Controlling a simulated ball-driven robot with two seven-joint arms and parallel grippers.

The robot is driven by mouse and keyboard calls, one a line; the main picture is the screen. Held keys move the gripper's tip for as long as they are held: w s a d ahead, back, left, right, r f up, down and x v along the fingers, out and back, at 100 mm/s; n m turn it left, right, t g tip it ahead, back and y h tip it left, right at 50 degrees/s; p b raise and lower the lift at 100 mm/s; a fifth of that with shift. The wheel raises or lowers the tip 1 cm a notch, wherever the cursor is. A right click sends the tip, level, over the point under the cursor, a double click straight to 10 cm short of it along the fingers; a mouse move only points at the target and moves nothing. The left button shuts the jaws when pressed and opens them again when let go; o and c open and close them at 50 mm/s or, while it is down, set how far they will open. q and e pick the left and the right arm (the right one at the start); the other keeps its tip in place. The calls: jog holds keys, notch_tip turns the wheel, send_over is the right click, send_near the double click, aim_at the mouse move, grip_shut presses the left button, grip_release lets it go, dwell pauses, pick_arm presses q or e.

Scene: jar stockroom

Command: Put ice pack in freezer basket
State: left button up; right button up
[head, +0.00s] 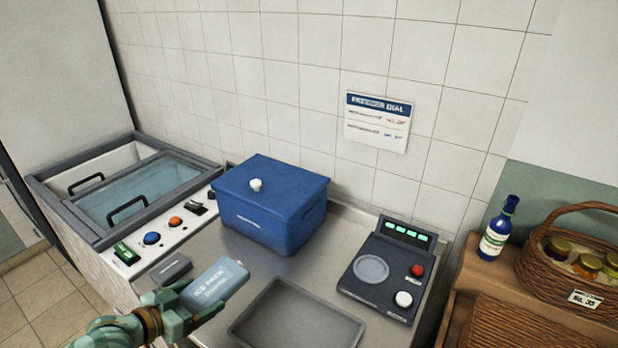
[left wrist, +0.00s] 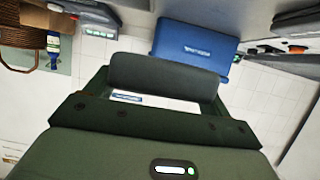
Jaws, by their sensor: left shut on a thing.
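A pale blue ice pack (head: 215,284) is in my left gripper (head: 188,292) in the head view. The gripper is shut on its near left end and holds it over the front of the steel counter. The chest freezer (head: 150,192) stands at the left, with sliding glass and two dark handles. I cannot make out a freezer basket inside it. My right gripper is not in view.
A lidded blue box (head: 268,212) stands on the counter between the freezer and a dark dial device (head: 350,290). A grey tray (head: 240,326) lies in front. Buttons (head: 152,238) line the freezer's near side. A bottle (head: 497,232) and a wicker basket (head: 545,275) are at right.

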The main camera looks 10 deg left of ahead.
pick_arm(q)
jog(key=s+d+f, duration=0.2)
jog(key=shift+f+h, duration=0.3)
jog(key=shift+h, duration=0.1)
jog(key=w+d+r+n+y+b, duration=0.1)
jog(key=d+r+n+y+b, duration=0.1)
jog(key=d+r, duration=0.3)
jog(key=w+d+r+n+t+y+b, duration=0.1)
jog(key=w+d+r+n+y+b, duration=0.1)
jog(key=d+r, duration=0.4)
notch_tip(320, 180, up, 5)
jog(key=shift+w+d+y, duration=0.2)
jog(key=shift+w+y, duration=0.1)
jog(key=shift+y, duration=0.5)
